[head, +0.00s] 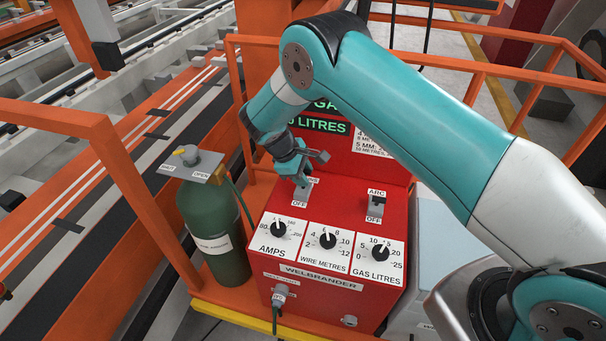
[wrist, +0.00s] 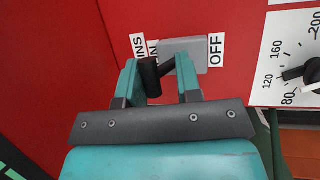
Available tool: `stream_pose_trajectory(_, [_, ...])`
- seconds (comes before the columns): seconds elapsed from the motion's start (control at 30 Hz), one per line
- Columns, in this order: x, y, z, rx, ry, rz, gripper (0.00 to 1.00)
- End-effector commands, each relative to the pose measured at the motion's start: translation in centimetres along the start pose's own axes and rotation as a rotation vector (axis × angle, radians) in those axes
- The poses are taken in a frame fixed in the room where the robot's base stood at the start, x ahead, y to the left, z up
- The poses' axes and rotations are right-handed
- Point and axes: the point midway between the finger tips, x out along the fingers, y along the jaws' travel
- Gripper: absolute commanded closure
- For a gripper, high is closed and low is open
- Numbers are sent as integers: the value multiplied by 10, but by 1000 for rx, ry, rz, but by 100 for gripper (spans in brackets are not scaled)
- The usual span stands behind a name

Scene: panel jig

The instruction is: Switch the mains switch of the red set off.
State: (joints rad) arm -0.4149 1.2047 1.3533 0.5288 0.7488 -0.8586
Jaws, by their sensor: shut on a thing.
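The red set (head: 325,305) is a red welding machine with dials on its sloped front. Its mains switch (head: 301,190) is at the upper left of that face, partly hidden by my gripper (head: 304,172), with an OFF label below it. In the wrist view, the switch is a grey plate (wrist: 190,53) with a black lever (wrist: 151,78), which leans away from the OFF label (wrist: 216,50) towards the partly hidden opposite label. The lever stands between the two teal fingers of my gripper (wrist: 158,78), which is shut on it.
The ARC switch (head: 376,207) stands to the right, above the dials for amps, wire metres and gas litres. A green gas bottle (head: 213,235) stands at the left. Orange rails (head: 135,180) surround the set. My arm crosses the right side.

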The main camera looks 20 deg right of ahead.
Motion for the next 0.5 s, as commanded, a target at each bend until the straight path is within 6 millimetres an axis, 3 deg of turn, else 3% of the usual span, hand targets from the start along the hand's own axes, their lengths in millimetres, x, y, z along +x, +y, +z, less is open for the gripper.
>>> stream_pose_trajectory(0.5, [-2, -21, -1, 169, 4, 408, 91])
